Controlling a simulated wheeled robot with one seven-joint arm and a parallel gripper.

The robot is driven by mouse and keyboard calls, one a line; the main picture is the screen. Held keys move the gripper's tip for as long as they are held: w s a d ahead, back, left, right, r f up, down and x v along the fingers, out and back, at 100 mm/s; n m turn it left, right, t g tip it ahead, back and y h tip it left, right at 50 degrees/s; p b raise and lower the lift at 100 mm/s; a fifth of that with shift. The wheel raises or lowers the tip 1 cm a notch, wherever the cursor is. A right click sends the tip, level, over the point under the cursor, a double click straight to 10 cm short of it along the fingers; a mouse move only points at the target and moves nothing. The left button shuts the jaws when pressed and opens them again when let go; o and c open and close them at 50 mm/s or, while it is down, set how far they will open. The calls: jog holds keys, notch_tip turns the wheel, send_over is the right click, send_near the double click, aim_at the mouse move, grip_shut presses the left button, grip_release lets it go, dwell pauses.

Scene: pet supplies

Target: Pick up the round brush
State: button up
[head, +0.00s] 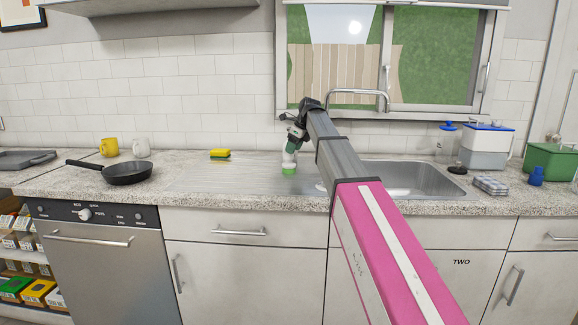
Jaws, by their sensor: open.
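A small white and green item (289,168), possibly the round brush, stands on the drainboard left of the sink basin. Its details are too small to be sure what it is. My gripper (292,147) is open and points down right above this item, overlapping its upper part in the picture. I cannot tell whether the fingers touch it or are around it. My arm reaches in from the lower right, hiding part of the sink.
A yellow sponge (220,154), black pan (126,173), yellow mug (109,147) and white mug (141,147) stand to the left. The faucet (358,93) rises behind my arm. Right of the basin (425,178) are a folded cloth (491,185), blue-lidded container (487,147) and green bin (551,162).

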aim_at(290, 157)
jog(key=x, duration=0.5)
jog(key=shift+w+d+f, duration=0.1)
jog(key=c, duration=0.7)
jog(key=shift+d+r, duration=0.1)
jog(key=shift+r, duration=0.25)
